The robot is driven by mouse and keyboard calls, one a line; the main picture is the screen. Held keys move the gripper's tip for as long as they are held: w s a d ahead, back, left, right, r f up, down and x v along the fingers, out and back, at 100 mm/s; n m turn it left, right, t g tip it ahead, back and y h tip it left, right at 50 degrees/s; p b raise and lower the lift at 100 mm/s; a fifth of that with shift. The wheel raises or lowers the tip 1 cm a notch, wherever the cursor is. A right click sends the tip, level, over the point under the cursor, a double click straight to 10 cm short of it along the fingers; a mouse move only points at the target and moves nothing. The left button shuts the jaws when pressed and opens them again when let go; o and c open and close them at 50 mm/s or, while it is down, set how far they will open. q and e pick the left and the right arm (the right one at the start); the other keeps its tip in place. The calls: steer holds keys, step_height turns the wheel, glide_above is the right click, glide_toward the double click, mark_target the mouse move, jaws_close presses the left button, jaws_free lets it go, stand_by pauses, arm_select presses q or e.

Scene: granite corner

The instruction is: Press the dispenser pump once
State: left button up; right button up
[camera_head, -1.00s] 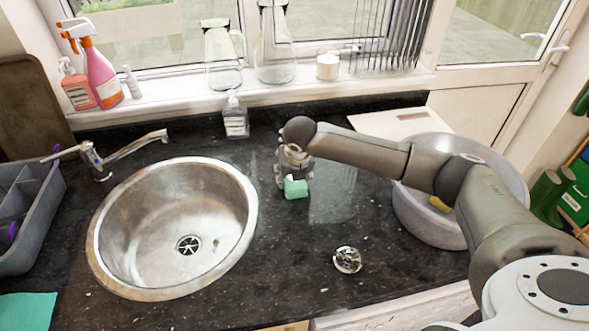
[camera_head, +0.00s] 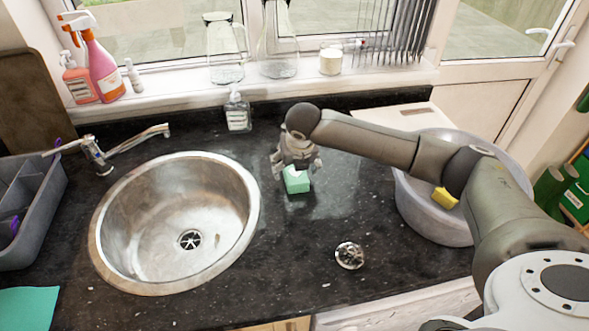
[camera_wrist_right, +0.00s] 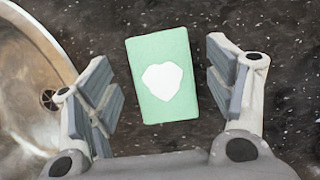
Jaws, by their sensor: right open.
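The clear soap dispenser (camera_head: 237,115) with its white label and pale pump head stands upright at the back of the black counter, just below the window sill. My right gripper (camera_head: 298,171) is to the right of it and nearer the front, apart from it. The gripper is open and points down over a green block (camera_head: 297,183), perhaps a sponge, with a white patch on top. In the right wrist view the green block (camera_wrist_right: 162,75) lies between the spread fingers (camera_wrist_right: 172,95), with gaps on both sides. The left gripper is not in view.
A round steel sink (camera_head: 175,265) with a tap (camera_head: 130,147) is at the left. A grey tub (camera_head: 420,215) with a yellow sponge (camera_head: 444,198) is at the right. A drain strainer (camera_head: 350,255) lies in front. Glass jugs stand on the sill. The counter between the gripper and dispenser looks clear.

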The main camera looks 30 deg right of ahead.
mark_target(298, 181)
steer(key=v, duration=0.9)
steer(key=shift+s, duration=0.2)
steer(key=shift+r, duration=0.1)
